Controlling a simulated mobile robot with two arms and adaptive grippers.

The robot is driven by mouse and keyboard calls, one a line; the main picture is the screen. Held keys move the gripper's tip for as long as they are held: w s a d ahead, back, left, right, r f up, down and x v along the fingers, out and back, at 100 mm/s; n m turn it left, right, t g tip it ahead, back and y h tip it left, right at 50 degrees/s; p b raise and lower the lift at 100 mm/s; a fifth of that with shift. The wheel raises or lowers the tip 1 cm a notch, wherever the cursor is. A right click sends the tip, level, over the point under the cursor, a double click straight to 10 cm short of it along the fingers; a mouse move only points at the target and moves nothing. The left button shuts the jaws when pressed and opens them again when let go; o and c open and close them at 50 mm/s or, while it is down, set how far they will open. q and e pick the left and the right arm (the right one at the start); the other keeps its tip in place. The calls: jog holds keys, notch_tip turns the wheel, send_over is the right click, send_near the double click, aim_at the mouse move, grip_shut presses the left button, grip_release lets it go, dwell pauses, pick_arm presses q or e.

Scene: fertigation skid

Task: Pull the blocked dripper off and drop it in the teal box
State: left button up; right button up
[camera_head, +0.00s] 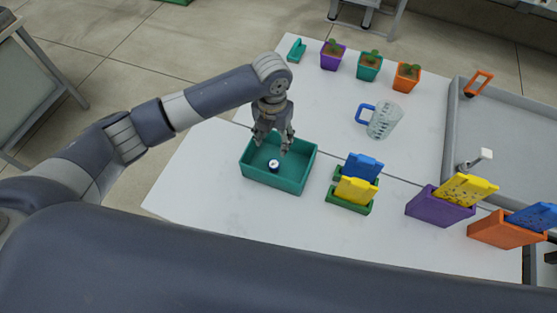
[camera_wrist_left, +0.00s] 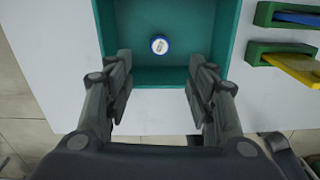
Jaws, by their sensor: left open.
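The teal box (camera_head: 252,176) stands on the white table, open at the top. A small round blue-and-white piece, which looks like the dripper (camera_head: 273,166), lies on the box floor. In the left wrist view the dripper (camera_wrist_left: 160,45) shows a blue rim and a pale centre with a small mark, inside the teal box (camera_wrist_left: 229,30). My left gripper (camera_head: 271,150) points down over the box, above the dripper and apart from it. In the left wrist view the left gripper (camera_wrist_left: 160,92) has its fingers wide apart with nothing between them. My right gripper is not in view.
Green holders (camera_head: 347,203) with blue and yellow cards stand right of the box, then a purple holder (camera_head: 440,207) and an orange holder (camera_head: 505,231). A clear jug (camera_head: 384,121) and potted seedlings (camera_head: 369,67) stand behind. A grey tray (camera_head: 452,120) lies at right.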

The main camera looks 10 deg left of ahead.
pick_arm(q)
notch_tip(320, 180, up, 5)
dwell(0.7)
